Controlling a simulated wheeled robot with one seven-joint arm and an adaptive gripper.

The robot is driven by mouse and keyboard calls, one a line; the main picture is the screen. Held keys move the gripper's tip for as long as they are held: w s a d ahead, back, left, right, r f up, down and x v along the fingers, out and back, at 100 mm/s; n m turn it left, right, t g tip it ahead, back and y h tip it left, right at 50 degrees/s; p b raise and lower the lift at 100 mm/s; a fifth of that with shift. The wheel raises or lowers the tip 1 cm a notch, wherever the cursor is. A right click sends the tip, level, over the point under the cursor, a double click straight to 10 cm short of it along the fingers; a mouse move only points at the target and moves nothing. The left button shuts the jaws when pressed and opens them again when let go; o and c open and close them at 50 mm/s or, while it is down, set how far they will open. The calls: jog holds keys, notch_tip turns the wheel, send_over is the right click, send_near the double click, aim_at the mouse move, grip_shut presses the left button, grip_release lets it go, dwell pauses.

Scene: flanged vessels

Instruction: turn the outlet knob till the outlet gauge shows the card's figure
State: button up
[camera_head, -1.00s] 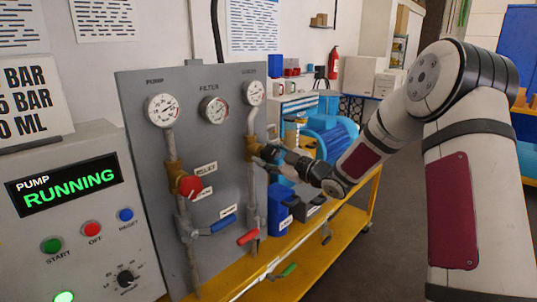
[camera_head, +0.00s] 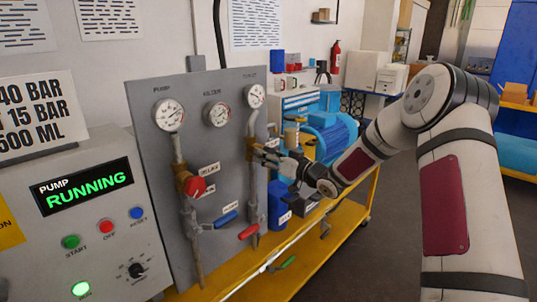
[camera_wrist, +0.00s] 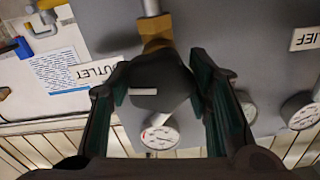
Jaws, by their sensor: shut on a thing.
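The dark outlet knob (camera_wrist: 158,85), with a white bar mark, sits below a brass fitting in the wrist view, beside the upside-down OUTLET label (camera_wrist: 98,70). My gripper (camera_wrist: 160,92) is shut on the knob, one finger on each side. In the head view my gripper (camera_head: 264,155) is at the right-hand pipe of the grey panel, hiding most of the knob. The outlet gauge (camera_head: 255,96) is above it; its reading is too small to tell. The card (camera_head: 38,108) at the left shows 40 BAR, 15 BAR and 500 ML, its left side cut off.
The grey panel (camera_head: 155,220) also carries a pump gauge (camera_head: 169,114), a filter gauge (camera_head: 217,114), a red knob (camera_head: 194,187), a blue lever (camera_head: 226,219) and a red lever (camera_head: 248,231). The pump box (camera_head: 100,225) reads RUNNING. A blue motor (camera_head: 330,135) stands behind my arm.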

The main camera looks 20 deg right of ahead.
jog(key=shift+m, duration=0.7)
jog(key=o, duration=1.1)
jog(key=shift+o, duration=0.2)
jog(key=v, duration=1.2)
